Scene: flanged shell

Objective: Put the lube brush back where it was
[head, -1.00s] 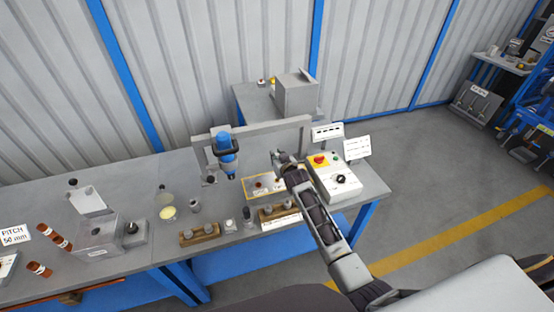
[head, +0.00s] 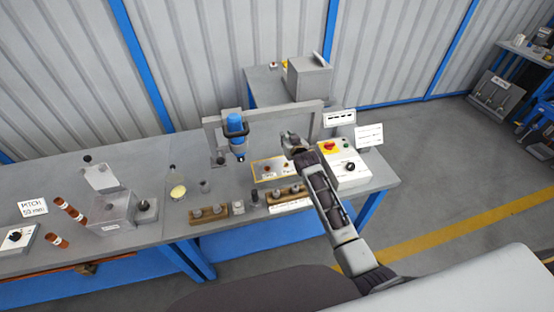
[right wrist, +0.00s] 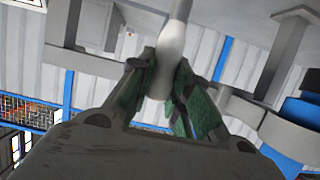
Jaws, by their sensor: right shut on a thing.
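My right gripper (head: 289,139) is over the bench, right of the blue spindle tool (head: 236,130) and behind the yellow-edged plate (head: 268,172). In the right wrist view, the green-padded fingers (right wrist: 173,95) are shut on a smooth pale tapered handle (right wrist: 171,45), which I take to be the lube brush. Its bristle end cannot be made out, and the brush is hardly visible in the head view. A round dish with yellow content (head: 178,191) sits on the bench at the left of the spindle. My left gripper is not in view.
A control box (head: 350,171) with a red switch stands close right of my right gripper. A grey frame (head: 212,138) stands around the spindle. Wooden blocks with metal parts (head: 209,214) line the front edge. A clear box (head: 112,211) stands further left.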

